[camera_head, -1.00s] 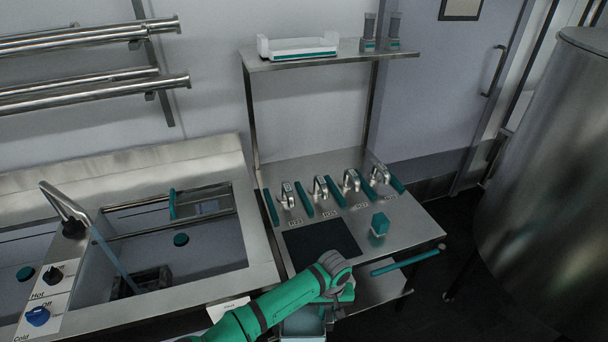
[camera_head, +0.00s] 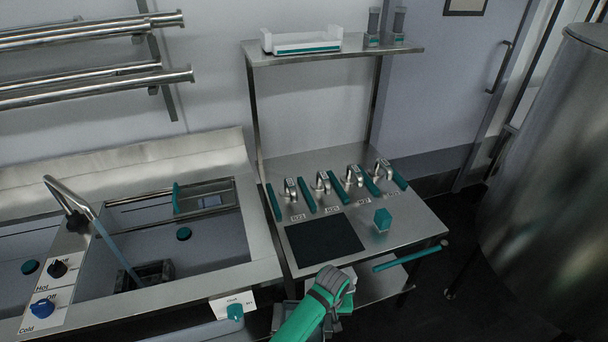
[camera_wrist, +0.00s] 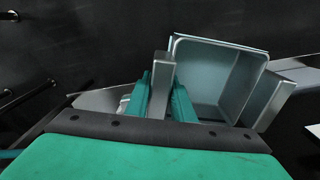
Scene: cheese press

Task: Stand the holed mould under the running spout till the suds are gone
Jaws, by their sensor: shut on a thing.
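The bent metal spout (camera_head: 66,204) stands at the sink, with a pale stream of water (camera_head: 115,252) slanting down from it into the right basin. A dark, square, open-looking box (camera_head: 152,273) sits in that basin at the foot of the stream; I cannot tell whether it is the holed mould, and no suds can be made out. My gripper (camera_wrist: 160,95) is in front of the bench, low in the head view (camera_head: 335,285), well right of the basin. Its teal fingers are shut on a narrow grey metal piece (camera_wrist: 161,85); its full shape is unclear.
An open grey box (camera_wrist: 215,78) shows just right of my fingers. The bench has a black mat (camera_head: 324,243), several metal clamps with teal handles, and a teal block (camera_head: 382,219). A large steel vat (camera_head: 555,160) stands right.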

